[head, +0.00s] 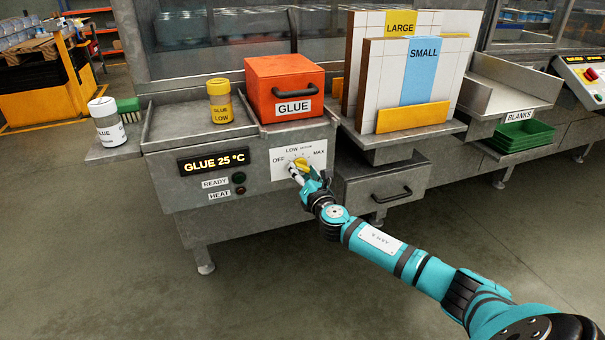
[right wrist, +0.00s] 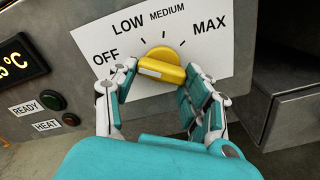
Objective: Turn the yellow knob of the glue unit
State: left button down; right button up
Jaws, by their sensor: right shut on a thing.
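The yellow knob (head: 301,163) sits on a white dial plate (head: 312,156) marked OFF, LOW, MEDIUM and MAX, on the front of the glue unit (head: 178,195). In the right wrist view the knob (right wrist: 164,62) has its grip bar lying roughly crosswise, with a pale mark at its left end on the OFF side. My right gripper (right wrist: 160,82) has one finger at each end of the bar and is shut on the knob. It also shows in the head view (head: 300,172), reaching in from the lower right. My left gripper is out of view.
The display (head: 213,162) reads GLUE 25 °C. The READY lamp (head: 239,177) and HEAT lamp (head: 241,191) look dark. An orange GLUE box (head: 286,88) and a yellow GLUE LOW jar (head: 219,101) stand on top. A grey drawer (head: 380,191) is to the right; the floor in front is clear.

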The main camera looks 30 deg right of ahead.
jog(key=m, duration=1.3)
jog(key=shift+a+r+m, duration=0.1)
jog(key=shift+r+m, duration=0.2)
jog(key=shift+m, duration=0.1)
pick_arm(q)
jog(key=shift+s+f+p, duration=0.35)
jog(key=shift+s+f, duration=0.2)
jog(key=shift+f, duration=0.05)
pick_arm(e)
jog(key=shift+m, duration=0.8)
jog(key=o, duration=1.2)
jog(key=shift+c, duration=0.2)
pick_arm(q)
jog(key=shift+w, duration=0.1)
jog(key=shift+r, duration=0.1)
